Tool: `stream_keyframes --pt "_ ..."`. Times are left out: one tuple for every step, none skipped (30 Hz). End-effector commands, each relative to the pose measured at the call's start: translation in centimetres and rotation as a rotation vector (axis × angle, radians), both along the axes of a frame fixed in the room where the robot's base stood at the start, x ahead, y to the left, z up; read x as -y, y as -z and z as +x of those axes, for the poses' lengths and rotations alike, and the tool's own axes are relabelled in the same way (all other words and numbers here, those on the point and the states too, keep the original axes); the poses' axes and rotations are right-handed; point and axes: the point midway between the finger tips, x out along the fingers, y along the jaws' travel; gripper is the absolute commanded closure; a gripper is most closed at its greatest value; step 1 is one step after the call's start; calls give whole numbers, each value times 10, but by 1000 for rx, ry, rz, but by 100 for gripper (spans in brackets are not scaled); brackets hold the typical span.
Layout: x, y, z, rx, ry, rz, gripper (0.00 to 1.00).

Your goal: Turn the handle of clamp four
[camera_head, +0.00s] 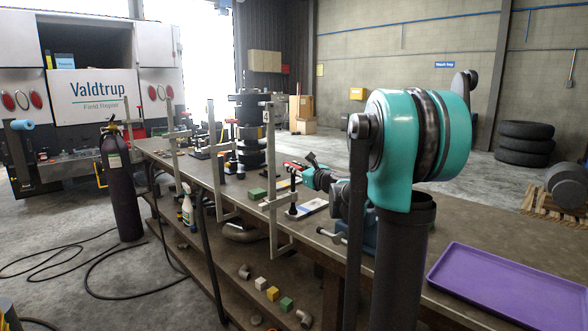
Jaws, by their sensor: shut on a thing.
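Several upright metal bar clamps stand along the near edge of the workbench. The nearest tall clamp (270,165) has a side arm and a dark pad low over the bench top; I take it for clamp four, though I cannot read a number. My teal arm reaches low over the bench from the right. My gripper (294,166) is just right of this clamp's bar, above its pad, and is shut on the clamp's handle. The handle is small and mostly hidden by the fingers. Its exact angle cannot be told.
The bench (400,215) carries a dark stacked transmission (250,130) behind the clamp, a green block (257,193) and a purple tray (510,290) at the right. A spray bottle (188,208) and loose parts sit on the lower shelf.

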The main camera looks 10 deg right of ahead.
Motion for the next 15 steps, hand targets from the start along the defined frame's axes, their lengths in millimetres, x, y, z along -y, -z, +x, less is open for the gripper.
stream_keyframes --pt "0 0 0 0 0 0 100" --pt "0 0 0 0 0 0 100" --pt "0 0 0 0 0 0 100" --pt "0 0 0 0 0 0 100" --pt "0 0 0 0 0 0 80" --pt "0 0 0 0 0 0 75" --pt "0 0 0 0 0 0 71" --pt "0 0 0 0 0 0 68" --pt "0 0 0 0 0 0 63" --pt "0 0 0 0 1 0 60" --pt "0 0 0 0 1 0 60" --pt "0 0 0 0 1 0 60" --pt "0 0 0 0 1 0 60" --pt "0 0 0 0 1 0 60" --pt "0 0 0 0 1 0 60"
